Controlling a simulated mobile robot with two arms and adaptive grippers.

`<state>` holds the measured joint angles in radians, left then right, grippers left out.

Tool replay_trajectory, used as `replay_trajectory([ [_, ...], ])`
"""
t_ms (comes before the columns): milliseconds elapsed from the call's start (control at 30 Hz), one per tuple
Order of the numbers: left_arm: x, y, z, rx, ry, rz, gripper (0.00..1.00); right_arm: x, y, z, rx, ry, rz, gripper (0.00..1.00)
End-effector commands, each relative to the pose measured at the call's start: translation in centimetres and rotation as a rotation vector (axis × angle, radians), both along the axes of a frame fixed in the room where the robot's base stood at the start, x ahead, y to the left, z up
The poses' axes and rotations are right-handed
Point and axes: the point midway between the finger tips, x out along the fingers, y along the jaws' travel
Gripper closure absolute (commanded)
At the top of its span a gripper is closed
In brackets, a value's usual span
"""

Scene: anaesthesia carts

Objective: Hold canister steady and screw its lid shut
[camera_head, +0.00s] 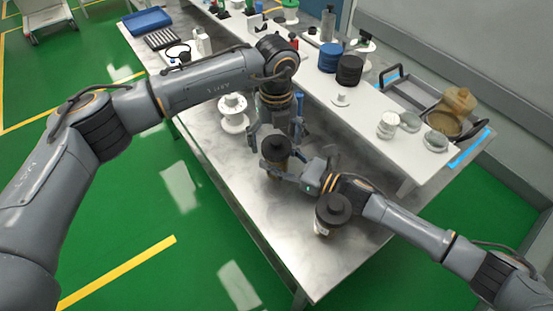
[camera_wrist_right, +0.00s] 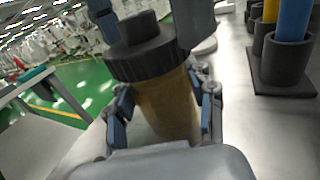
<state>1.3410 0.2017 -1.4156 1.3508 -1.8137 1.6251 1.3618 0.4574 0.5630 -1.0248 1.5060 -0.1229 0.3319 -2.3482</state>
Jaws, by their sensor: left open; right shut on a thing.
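The canister, with an amber-brown body (camera_wrist_right: 165,108), stands roughly upright in the wrist view, leaning slightly in the picture. Its black ribbed lid (camera_wrist_right: 145,50) sits on top; how tight it is cannot be told. In the head view the black lid (camera_head: 276,149) hides most of the canister. My right gripper (camera_head: 284,174) is shut around the canister's body, below the lid; its blue-padded fingers (camera_wrist_right: 165,107) flank the body. My left gripper (camera_head: 276,140) points down over the lid, open, with a finger on either side; contact with the lid is unclear.
A second black-lidded container (camera_head: 333,208) stands on the metal table near my right forearm. A white spool (camera_head: 233,112) stands behind the left gripper. A dark holder (camera_wrist_right: 285,65) with blue and yellow tubes is at right in the wrist view. A white shelf (camera_head: 345,118) holds jars.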

Motion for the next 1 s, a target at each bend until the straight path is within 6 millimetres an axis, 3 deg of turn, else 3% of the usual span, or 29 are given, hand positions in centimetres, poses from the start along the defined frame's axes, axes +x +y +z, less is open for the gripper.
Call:
replay_trajectory([
  [333, 0.0, 0.0, -0.4, 0.0, -0.001, -0.001, 0.13, 0.02, 0.0, 0.04, 0.001, -0.001, 0.0, 1.0],
  [600, 0.0, 0.0, -0.4, 0.001, 0.0, -0.001, 0.66, 0.01, 0.0, 0.04, 0.001, -0.001, 0.0, 1.0],
  [633, 0.0, 0.0, -0.4, 0.001, 0.0, -0.001, 0.69, 0.01, 0.0, 0.05, 0.001, -0.001, 0.0, 1.0],
  [833, -0.01, 0.03, -0.43, 0.002, 0.0, -0.107, 0.69, 0.01, 0.0, 0.05, 0.001, -0.001, 0.0, 1.0],
  [1000, 0.04, 0.03, -0.42, 0.002, -0.001, -0.424, 0.69, 0.02, 0.01, 0.05, 0.001, -0.001, 0.0, 1.0],
])
